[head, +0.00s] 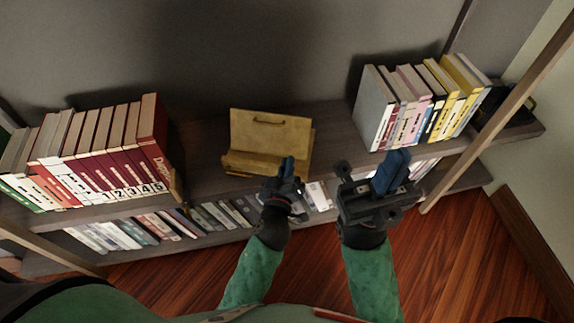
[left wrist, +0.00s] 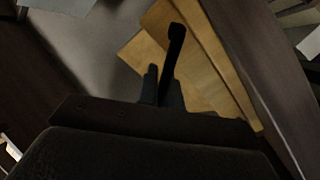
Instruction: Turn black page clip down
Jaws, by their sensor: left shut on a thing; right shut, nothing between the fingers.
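A wooden book stand (head: 270,135) stands on the upper shelf, its back panel leaning and a ledge along its front. My left gripper (head: 288,168) is at the right front of the ledge. In the left wrist view the left fingers (left wrist: 162,88) are shut on a black page clip (left wrist: 176,42), which sticks out beyond the fingertips over the stand's wood (left wrist: 205,75). In the head view the gripper hides that clip. My right gripper (head: 391,172) is shut and empty, in front of the shelf to the right of the stand.
Books with dark red spines (head: 110,165) stand left of the stand. Yellow, pink and grey books (head: 430,105) stand to its right. More books fill the lower shelf (head: 135,230). The upper shelf (head: 205,140) is bare on both sides of the stand.

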